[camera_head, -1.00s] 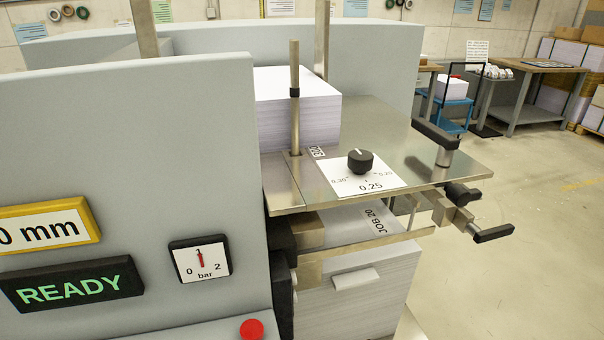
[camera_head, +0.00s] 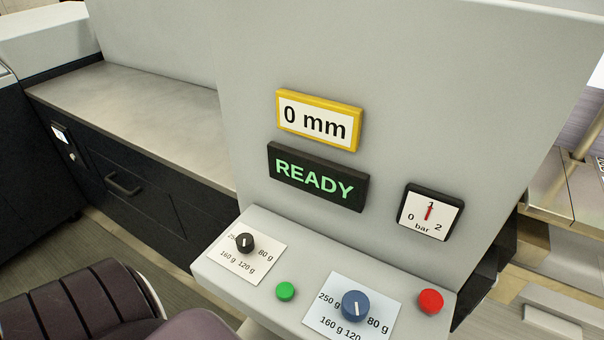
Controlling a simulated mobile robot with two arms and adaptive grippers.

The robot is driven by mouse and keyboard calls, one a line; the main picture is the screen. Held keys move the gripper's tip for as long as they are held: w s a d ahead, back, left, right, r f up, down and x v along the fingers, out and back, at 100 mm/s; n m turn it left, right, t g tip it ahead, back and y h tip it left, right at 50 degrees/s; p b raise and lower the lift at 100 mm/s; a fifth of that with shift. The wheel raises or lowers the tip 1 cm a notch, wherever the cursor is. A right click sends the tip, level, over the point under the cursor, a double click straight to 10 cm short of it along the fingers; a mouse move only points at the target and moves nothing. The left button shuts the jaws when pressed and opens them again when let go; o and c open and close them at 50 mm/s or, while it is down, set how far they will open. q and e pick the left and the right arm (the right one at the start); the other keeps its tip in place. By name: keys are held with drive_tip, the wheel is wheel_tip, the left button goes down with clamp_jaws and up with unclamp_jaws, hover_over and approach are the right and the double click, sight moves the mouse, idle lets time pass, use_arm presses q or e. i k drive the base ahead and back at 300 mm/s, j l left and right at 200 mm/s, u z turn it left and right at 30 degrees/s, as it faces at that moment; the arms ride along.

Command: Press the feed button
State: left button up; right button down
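A round green button (camera_head: 286,291) and a round red button (camera_head: 430,300) sit on the ledge of the grey machine's control panel. Neither carries a readable label, so I cannot tell by name which is the feed button. A black knob (camera_head: 245,242) on a white scale plate is left of the green button. A larger blue knob (camera_head: 355,305) on another plate lies between the two buttons. A lit READY display (camera_head: 318,177) is above the ledge.
A yellow-framed 0 mm display (camera_head: 318,121) and a bar gauge (camera_head: 430,212) are on the upright panel. A bare grey worktop (camera_head: 150,110) with dark cabinets below is at left. A metal plate (camera_head: 565,190) is at the right edge.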

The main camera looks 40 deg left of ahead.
sight(284, 289)
drive_tip(key=u, duration=1.1)
